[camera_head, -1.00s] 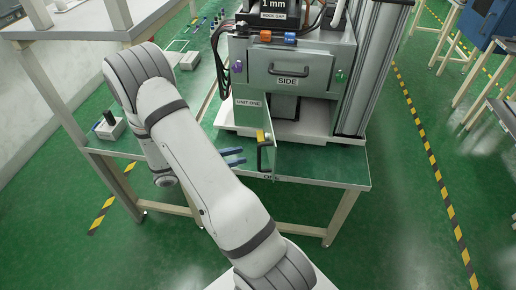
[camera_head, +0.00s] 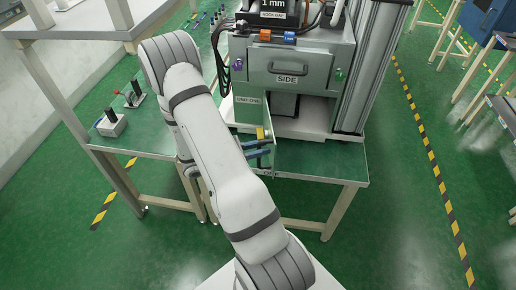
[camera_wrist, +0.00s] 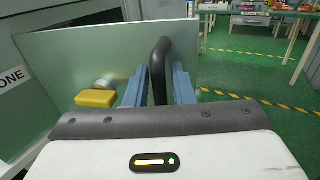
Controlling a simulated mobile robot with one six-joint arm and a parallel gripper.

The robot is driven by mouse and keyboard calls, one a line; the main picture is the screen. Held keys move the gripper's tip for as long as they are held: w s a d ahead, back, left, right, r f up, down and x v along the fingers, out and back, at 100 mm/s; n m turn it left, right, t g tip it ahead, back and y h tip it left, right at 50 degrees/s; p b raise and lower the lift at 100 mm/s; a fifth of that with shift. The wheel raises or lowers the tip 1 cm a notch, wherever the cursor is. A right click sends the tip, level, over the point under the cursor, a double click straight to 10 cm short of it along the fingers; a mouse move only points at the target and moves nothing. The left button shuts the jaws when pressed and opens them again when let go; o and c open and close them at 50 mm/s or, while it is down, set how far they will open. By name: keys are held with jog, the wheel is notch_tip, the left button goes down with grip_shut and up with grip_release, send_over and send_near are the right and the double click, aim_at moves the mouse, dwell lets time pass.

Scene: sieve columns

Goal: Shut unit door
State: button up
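In the head view my gripper (camera_head: 258,154) is at the door's free edge, and the arm covers part of the view. A yellow block (camera_wrist: 96,98) shows beside the left finger. A "UNIT ONE" label (camera_head: 248,100) is by the cabinet opening.
The cabinet (camera_head: 310,62) with its "SIDE" drawer stands above the opening on the green-topped table (camera_head: 330,160).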

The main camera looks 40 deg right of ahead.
grip_shut()
jog(key=shift+a+f, duration=0.1)
jog(key=shift+a, duration=0.05)
jog(key=shift+d, duration=0.2)
dwell(0.3)
